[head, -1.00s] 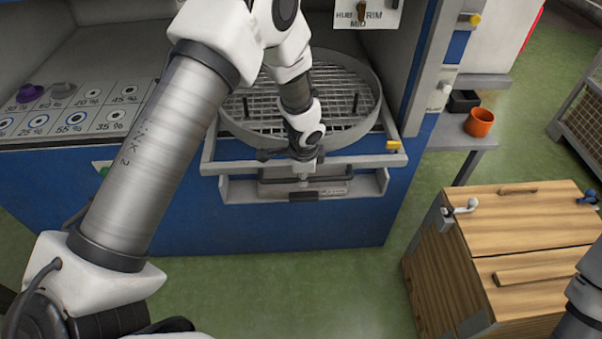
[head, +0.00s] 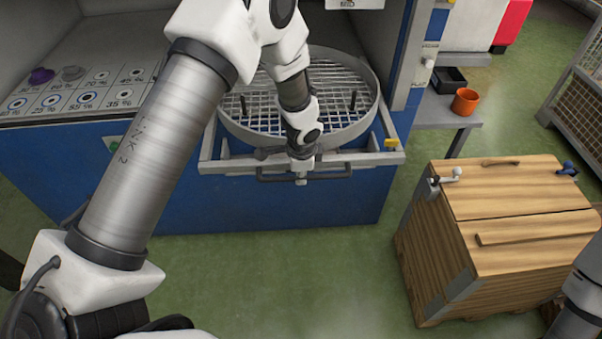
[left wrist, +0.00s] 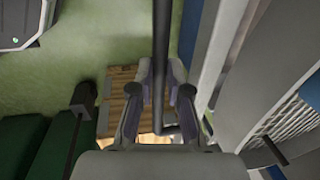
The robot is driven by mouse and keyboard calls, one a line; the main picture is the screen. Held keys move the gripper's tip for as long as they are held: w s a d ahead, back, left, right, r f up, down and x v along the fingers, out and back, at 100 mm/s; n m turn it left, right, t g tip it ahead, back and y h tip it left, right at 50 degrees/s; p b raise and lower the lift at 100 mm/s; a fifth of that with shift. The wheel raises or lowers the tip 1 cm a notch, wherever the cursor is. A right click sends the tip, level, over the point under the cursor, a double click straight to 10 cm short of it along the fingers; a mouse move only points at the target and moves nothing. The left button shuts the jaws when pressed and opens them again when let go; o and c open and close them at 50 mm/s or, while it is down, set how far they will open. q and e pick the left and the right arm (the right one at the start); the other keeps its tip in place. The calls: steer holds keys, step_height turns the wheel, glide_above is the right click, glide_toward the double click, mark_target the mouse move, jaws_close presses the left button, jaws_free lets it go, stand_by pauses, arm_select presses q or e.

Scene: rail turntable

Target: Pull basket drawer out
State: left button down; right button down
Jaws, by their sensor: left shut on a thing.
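The basket drawer (head: 362,122) is a round grey wire-mesh basket on a light frame, at the front opening of the blue machine. A dark bar handle (head: 335,176) runs along its front. My left gripper (head: 301,180) is shut on this handle near its middle. In the left wrist view, the handle (left wrist: 161,50) runs between the two fingers of my left gripper (left wrist: 160,100). The fingertips are small and partly hidden in the head view. Only a link of my right arm shows at the lower right, without its gripper.
A wooden crate (head: 505,194) with small clamps stands on the floor at right. An orange cup (head: 465,101) and a black tray sit on a side shelf (head: 435,115). Green floor (head: 300,280) in front of the machine is clear.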

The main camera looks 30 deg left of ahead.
arm_select(q)
steer(key=c, duration=1.1)
jaws_free()
steer(key=shift+c, duration=0.2)
step_height(320, 180, up, 12)
steer(key=s+d, duration=0.1)
steer(key=s, duration=0.1)
steer(key=shift+f, duration=0.1)
